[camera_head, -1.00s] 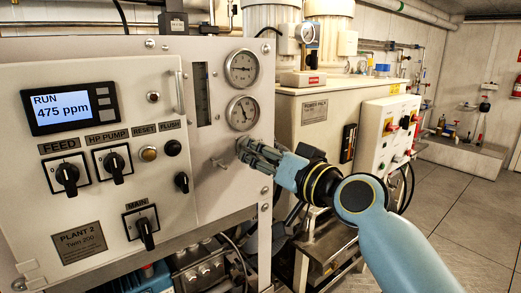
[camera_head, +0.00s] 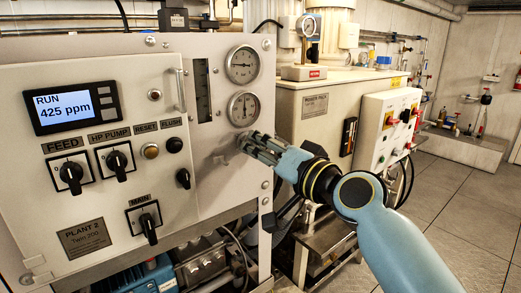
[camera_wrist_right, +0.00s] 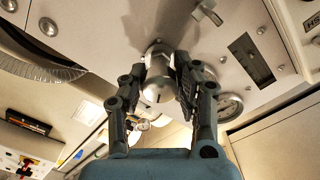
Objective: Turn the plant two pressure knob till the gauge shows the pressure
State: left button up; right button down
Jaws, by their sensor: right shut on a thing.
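The Plant 2 panel (camera_head: 215,200) fills the left of the head view. It carries an upper gauge (camera_head: 242,64) and a lower gauge (camera_head: 243,108). The lower gauge's needle looks close to vertical; its figures are too small to read. My right gripper (camera_head: 246,143) is at the panel just below the lower gauge and hides the knob there. In the right wrist view, the fingers of that gripper (camera_wrist_right: 158,88) are shut around a round, metallic knob (camera_wrist_right: 157,72). A gauge face (camera_wrist_right: 229,107) shows partly behind the right finger. My left gripper is not in view.
Black switches, including MAIN (camera_head: 147,225), sit further left. The power pack (camera_head: 320,115) stands right of the panel. Open floor (camera_head: 465,210) lies at the right.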

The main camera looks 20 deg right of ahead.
jog(key=c, duration=0.9)
grip_release()
jog(key=shift+s, duration=0.1)
jog(key=v, duration=1.2)
jog(key=shift+r, duration=0.1)
